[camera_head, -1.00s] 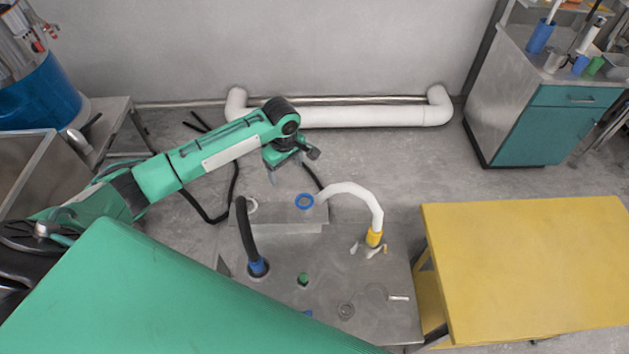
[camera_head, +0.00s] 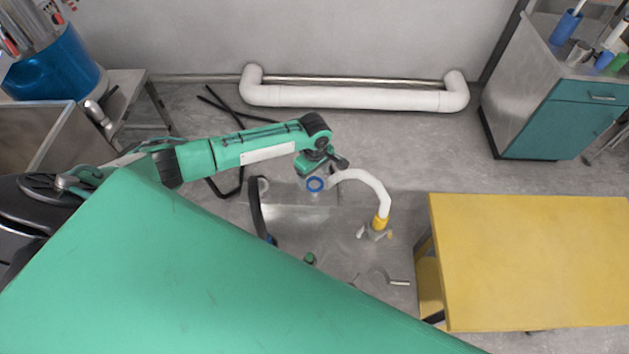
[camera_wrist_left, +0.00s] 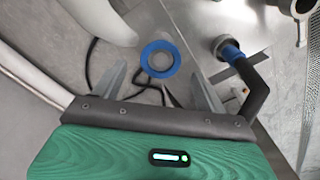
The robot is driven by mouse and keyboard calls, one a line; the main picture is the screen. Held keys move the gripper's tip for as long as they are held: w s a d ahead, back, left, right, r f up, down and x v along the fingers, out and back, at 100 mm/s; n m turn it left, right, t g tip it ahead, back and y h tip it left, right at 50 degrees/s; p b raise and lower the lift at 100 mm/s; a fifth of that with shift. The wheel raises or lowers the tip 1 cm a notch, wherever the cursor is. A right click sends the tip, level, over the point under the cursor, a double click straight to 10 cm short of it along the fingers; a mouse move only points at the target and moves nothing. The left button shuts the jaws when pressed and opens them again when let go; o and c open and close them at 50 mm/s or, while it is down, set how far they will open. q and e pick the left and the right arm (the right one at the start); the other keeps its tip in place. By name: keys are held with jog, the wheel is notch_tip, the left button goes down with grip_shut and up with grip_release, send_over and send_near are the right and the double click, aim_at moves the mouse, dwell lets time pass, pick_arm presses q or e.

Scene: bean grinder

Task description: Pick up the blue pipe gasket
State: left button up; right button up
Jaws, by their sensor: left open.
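The blue pipe gasket (camera_head: 315,191) is a flat ring on the far part of the grey metal table, beside one end of a bent white pipe (camera_head: 372,188). It also shows in the left wrist view (camera_wrist_left: 160,74), ahead of the fingers. My left gripper (camera_head: 320,172) is just behind the ring in the head view, its fingertips hard to make out there. In the left wrist view my left gripper (camera_wrist_left: 157,72) is open, with one finger on either side of the ring in the picture. Nothing is between the fingers. My right gripper is not in view.
A black hose (camera_head: 256,208) with a blue collar (camera_wrist_left: 232,52) stands to the left of the gasket. The white pipe's other end sits in a yellow fitting (camera_head: 381,223). A yellow table (camera_head: 540,265) stands at right. A large white pipe (camera_head: 350,97) runs along the wall.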

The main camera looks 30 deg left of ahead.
aim_at(315, 184)
pick_arm(q)
notch_tip(315, 184, down, 2)
jog(key=shift+f, duration=0.35)
jog(key=shift+f+p, duration=0.15)
jog(key=shift+p, duration=0.2)
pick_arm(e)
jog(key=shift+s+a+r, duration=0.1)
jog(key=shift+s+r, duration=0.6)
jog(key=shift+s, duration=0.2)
pick_arm(q)
jog(key=shift+s, duration=0.1)
jog(key=shift+f, duration=0.1)
jog(key=c, duration=1)
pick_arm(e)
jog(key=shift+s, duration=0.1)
